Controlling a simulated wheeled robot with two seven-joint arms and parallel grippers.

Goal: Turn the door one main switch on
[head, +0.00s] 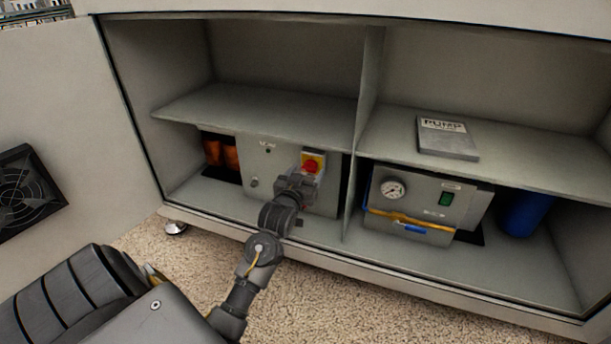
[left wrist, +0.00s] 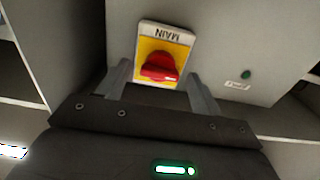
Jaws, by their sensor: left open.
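The main switch is a red rotary knob (head: 310,166) on a yellow plate, on the front of a grey box (head: 262,165) in the cabinet's lower left bay. In the left wrist view the red knob (left wrist: 159,67) sits on its yellow plate below a label reading MAIN, which appears upside down. My left gripper (head: 303,182) is open just in front of the switch. In the left wrist view its two fingers (left wrist: 161,85) stand either side of the knob's lower part, with gaps between; whether they touch the plate I cannot tell. My right gripper is out of view.
The cabinet's shelf (head: 260,106) and middle divider (head: 364,130) bound the bay. To the right stand a pump unit with a gauge (head: 393,190) and a blue cylinder (head: 524,212). A PUMP plate (head: 447,138) lies on the right shelf. An open door with a fan (head: 24,194) is at left.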

